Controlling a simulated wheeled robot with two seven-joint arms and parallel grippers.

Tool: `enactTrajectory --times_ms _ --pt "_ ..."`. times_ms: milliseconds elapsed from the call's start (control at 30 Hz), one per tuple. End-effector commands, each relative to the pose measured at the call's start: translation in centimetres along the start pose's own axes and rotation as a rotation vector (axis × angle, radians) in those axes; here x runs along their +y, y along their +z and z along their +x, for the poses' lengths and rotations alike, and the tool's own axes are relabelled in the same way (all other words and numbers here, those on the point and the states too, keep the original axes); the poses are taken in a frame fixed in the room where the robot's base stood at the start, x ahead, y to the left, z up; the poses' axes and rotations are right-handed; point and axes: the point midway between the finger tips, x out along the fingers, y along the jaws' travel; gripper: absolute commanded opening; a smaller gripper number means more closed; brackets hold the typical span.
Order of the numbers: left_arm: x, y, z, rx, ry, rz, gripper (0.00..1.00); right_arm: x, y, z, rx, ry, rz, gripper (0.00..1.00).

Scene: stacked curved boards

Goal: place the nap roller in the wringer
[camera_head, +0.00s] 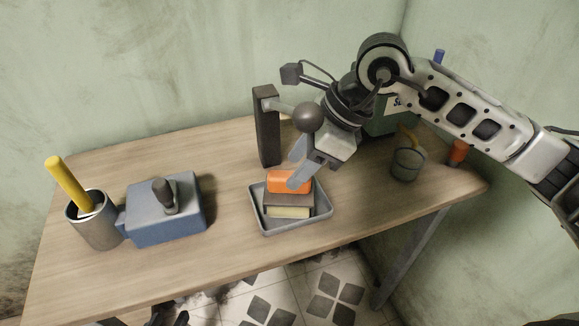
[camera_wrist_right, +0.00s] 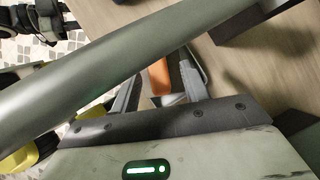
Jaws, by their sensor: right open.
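An orange roller-like piece (camera_head: 285,181), perhaps the nap roller, lies on stacked blocks (camera_head: 288,203) in a grey tray (camera_head: 292,227). My right gripper (camera_head: 300,164) is open just above it, reaching down from the right. In the right wrist view the orange piece (camera_wrist_right: 158,76) shows between the open fingers (camera_wrist_right: 158,92); I cannot tell whether they touch it. Which thing is the wringer is unclear; a dark post (camera_head: 267,128) with a pale arm and dark ball (camera_head: 309,117) stands behind the tray. Dark parts at the head view's bottom edge may be my left gripper (camera_head: 168,317), mostly cut off.
A blue-grey box (camera_head: 166,222) with a dark knob stands left, beside a grey cup (camera_head: 95,228) holding a yellow-handled tool (camera_head: 67,183). A glass-like cup (camera_head: 407,164) and an orange object (camera_head: 457,151) stand right. The wooden table (camera_head: 225,240) is clear between box and tray.

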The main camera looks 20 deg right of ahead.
Motion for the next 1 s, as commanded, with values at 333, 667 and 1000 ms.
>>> enactTrajectory --times_ms 333,667,1000 --pt "-0.1 -0.5 0.0 0.009 -0.002 0.003 0.36 -0.1 0.2 -7.3 -0.007 -0.008 -0.002 0.45" --pt "-0.1 -0.6 0.0 0.011 -0.003 0.001 0.36 0.0 0.2 -8.9 -0.007 -0.006 -0.003 0.45" --pt "-0.1 -0.7 0.0 0.012 -0.003 0.001 0.36 -0.1 0.2 -8.9 -0.008 -0.006 -0.003 0.45"
